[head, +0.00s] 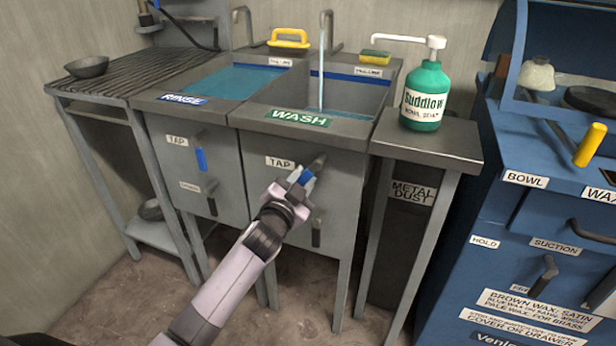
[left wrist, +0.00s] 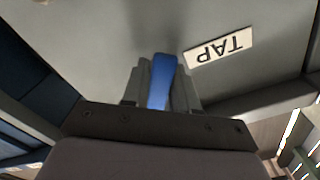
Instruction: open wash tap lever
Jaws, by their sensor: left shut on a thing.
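The wash tap lever (head: 307,177) is on the front of the WASH cabinet, beside a TAP label (head: 280,163). It has a blue handle and a dark upper part that slants up to the right. My left gripper (head: 299,182) is shut on the blue handle, and its fingers hide part of it. In the left wrist view the blue handle (left wrist: 162,82) lies between the two grey fingers. A stream of water (head: 321,75) falls from the wash spout (head: 327,17) into the wash basin (head: 350,95). My right gripper is out of view.
The rinse basin (head: 238,80) and its blue tap lever (head: 201,159) are to the left. A dark handle (head: 316,232) sits below my gripper. A green soap bottle (head: 426,88) stands on a side stand. A blue machine cabinet (head: 500,215) is at right.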

